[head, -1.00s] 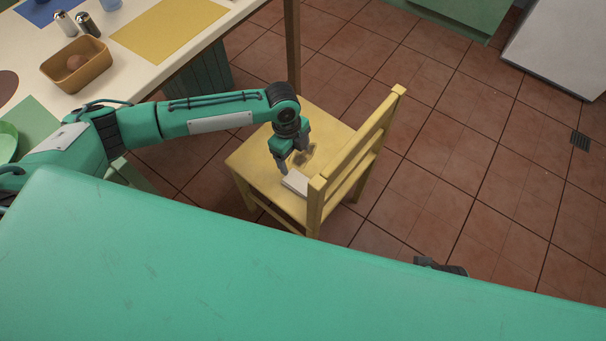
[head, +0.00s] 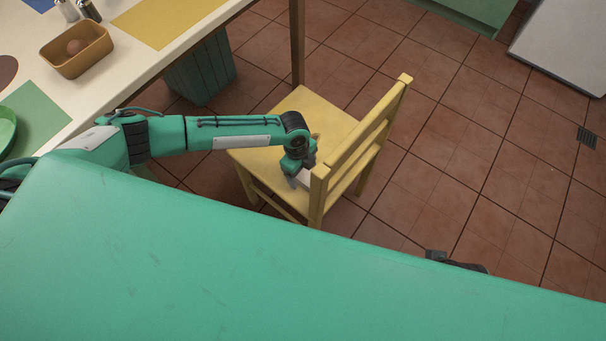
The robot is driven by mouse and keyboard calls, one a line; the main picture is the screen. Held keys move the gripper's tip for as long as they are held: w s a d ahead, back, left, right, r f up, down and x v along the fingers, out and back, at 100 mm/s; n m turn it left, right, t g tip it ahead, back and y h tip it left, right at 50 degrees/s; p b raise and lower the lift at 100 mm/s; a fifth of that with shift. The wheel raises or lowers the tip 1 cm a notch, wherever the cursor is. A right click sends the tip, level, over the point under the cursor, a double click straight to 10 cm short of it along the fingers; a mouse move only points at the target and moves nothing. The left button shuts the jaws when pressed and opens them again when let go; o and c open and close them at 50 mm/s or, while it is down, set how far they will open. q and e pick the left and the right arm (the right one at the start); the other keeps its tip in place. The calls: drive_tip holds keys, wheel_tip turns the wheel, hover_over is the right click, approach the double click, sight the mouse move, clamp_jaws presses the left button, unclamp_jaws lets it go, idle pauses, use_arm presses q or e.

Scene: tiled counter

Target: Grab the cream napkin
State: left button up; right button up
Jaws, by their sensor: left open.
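The cream napkin (head: 307,177) is a small pale patch on the seat of the yellow wooden chair (head: 325,104), close to the foot of the backrest. My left gripper (head: 299,180) points down over the seat right at the napkin and hides much of it. Its jaws are open, and I cannot tell whether the fingers straddle the napkin or touch it. A dark part, likely of my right gripper (head: 457,263), shows at the edge of my green body; its jaws cannot be made out.
The chair's slatted backrest (head: 362,140) rises just right of my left gripper. A cream table (head: 112,67) at upper left holds a tan basket (head: 77,49), shakers and mats. A dark green bin (head: 202,77) stands under it. Tiled floor lies open to the right.

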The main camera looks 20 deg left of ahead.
use_arm(q)
drive_tip(key=c, duration=1)
drive_tip(key=shift+c, duration=0.3)
drive_tip(key=shift+r, duration=0.15)
